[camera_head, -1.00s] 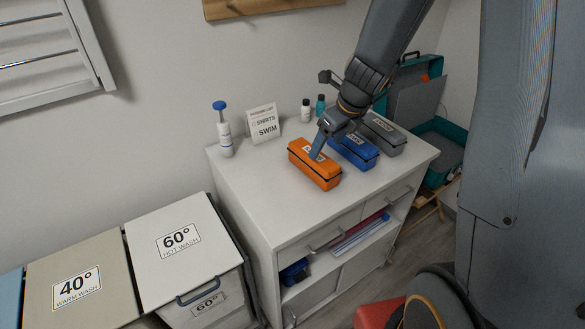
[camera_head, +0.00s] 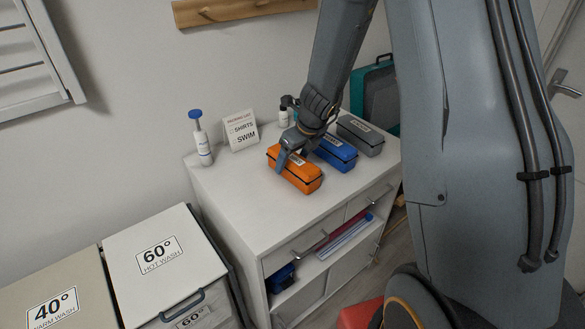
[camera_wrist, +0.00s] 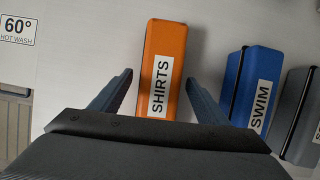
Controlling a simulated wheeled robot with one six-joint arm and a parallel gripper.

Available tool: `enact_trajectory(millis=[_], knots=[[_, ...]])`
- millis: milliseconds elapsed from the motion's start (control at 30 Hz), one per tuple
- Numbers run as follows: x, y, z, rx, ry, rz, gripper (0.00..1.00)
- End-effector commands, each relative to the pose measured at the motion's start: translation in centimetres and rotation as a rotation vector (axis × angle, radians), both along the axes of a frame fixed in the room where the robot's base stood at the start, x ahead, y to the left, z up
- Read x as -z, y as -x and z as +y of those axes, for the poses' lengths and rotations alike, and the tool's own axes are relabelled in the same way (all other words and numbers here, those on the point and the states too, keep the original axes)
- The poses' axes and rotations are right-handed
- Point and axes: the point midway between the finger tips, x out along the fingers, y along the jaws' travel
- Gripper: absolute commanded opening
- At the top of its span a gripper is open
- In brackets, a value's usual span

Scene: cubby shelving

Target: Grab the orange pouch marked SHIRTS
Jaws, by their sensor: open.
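The orange pouch (camera_head: 302,176) lies on the white cabinet top, left of a blue pouch. In the wrist view the orange pouch (camera_wrist: 164,55) carries a white label reading SHIRTS. My gripper (camera_head: 286,160) is over the orange pouch in the head view. In the wrist view my gripper (camera_wrist: 160,92) is open, with one finger on each side of the pouch and a gap visible on both sides. Whether the fingertips are down beside the pouch or still above it is hard to tell. The pouch's near end is hidden behind the gripper body.
The blue pouch (camera_wrist: 250,85) marked SWIM is close to the right finger, with a grey pouch (camera_head: 360,136) beyond it. The cabinet top (camera_head: 232,190) is clear at front left.

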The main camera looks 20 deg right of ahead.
Motion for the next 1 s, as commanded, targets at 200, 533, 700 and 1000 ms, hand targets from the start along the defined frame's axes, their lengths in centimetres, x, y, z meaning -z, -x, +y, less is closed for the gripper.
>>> enact_trajectory(millis=[200,533,700,1000], knots=[[-0.1,0.0,0.0,0.0,0.0,0.0,0.55],[-0.1,0.0,0.0,0.001,0.0,-0.001,0.18],[-0.5,0.0,0.0,0.001,0.0,-0.002,0.18],[-5.7,-0.1,0.0,0.0,0.001,-0.006,0.18]])
